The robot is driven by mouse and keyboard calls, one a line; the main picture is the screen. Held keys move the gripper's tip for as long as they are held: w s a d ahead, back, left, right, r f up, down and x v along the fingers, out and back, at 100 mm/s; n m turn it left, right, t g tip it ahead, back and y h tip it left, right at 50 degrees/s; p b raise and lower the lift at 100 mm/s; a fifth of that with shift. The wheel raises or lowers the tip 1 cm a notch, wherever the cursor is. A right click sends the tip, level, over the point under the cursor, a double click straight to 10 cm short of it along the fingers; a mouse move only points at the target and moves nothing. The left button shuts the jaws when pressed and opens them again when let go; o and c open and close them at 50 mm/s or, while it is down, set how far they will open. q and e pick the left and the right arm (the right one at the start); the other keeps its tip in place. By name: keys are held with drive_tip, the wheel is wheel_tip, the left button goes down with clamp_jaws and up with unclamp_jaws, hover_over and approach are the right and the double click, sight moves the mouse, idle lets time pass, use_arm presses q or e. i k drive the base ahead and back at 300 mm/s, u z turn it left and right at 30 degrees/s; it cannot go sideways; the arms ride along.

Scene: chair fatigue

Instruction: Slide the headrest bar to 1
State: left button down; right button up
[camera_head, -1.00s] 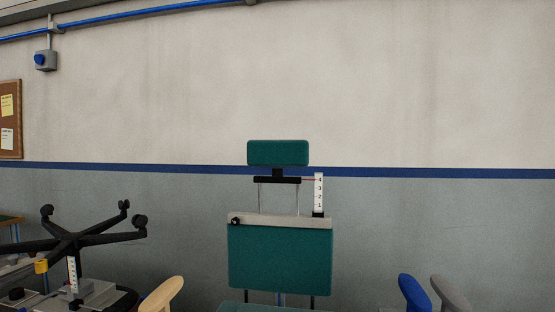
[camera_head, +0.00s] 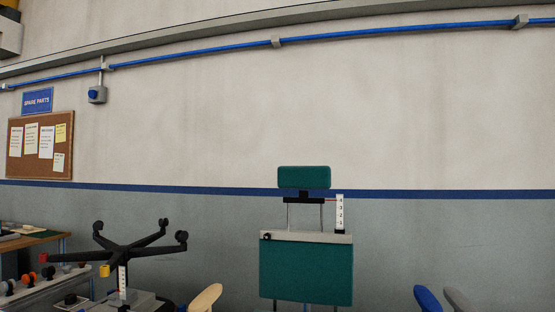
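The green headrest pad (camera_head: 304,177) stands above the green backrest (camera_head: 305,272) in the lower right half of the head view. Under the pad is a black headrest bar (camera_head: 303,200), carried on two thin metal rods above the backrest's pale top rail (camera_head: 306,237). A white number scale (camera_head: 340,210) stands upright at the right, with 4 at the top and 1 at the bottom. A thin red pointer at the bar's right end lies level with about the 4. Neither of my grippers is in view.
At lower left are an upturned black castor base (camera_head: 127,248) and a bench with small parts (camera_head: 30,290).

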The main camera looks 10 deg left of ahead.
sight(304, 200)
drive_tip(key=u, duration=0.75)
drive_tip(key=i, duration=0.75)
drive_tip(key=z, duration=1.1)
